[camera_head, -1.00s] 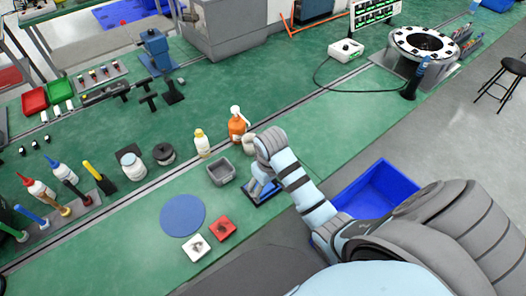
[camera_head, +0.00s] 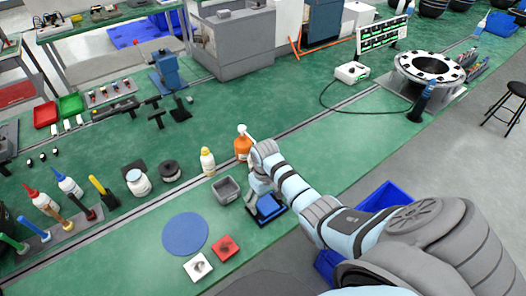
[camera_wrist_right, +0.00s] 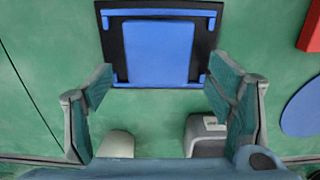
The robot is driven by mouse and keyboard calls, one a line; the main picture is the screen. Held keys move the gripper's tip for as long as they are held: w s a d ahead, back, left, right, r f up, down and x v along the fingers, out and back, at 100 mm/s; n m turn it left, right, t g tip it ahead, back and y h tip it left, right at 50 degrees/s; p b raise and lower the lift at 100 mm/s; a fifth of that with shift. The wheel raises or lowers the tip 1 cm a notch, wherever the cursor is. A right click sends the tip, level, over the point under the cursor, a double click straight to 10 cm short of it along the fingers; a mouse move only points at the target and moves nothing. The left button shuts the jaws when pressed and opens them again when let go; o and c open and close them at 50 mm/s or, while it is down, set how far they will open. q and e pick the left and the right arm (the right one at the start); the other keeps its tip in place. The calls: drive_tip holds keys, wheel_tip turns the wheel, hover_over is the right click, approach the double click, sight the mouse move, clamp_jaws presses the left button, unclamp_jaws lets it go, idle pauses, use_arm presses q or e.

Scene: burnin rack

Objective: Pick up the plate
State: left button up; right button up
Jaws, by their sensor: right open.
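The blue rectangular plate (camera_head: 269,207) lies on a dark base on the green bench, in front of the grey bin. In the right wrist view the plate (camera_wrist_right: 160,50) shows flat, with blue bars along edges of its black base (camera_wrist_right: 117,40). My right gripper (camera_head: 257,197) is above the bench, close to the plate's left side in the head view. In the wrist view the right gripper (camera_wrist_right: 160,88) has its two fingers wide apart, with nothing between them; the plate lies beyond the fingertips. My left gripper is not in view.
A grey open bin (camera_head: 226,190), a yellow-capped bottle (camera_head: 208,162) and an orange bottle (camera_head: 243,147) stand close by. A round blue disc (camera_head: 185,234), a red square (camera_head: 225,248) and a white square (camera_head: 198,267) lie left of the plate. A blue crate (camera_head: 385,196) is right.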

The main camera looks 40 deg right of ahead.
drive_tip(key=shift+s+d+f, duration=0.1)
drive_tip(key=shift+s+f, duration=0.1)
drive_tip(key=shift+f, duration=0.55)
drive_tip(key=shift+r, duration=0.15)
drive_tip(key=c, duration=1.3)
drive_tip(key=shift+c, duration=0.2)
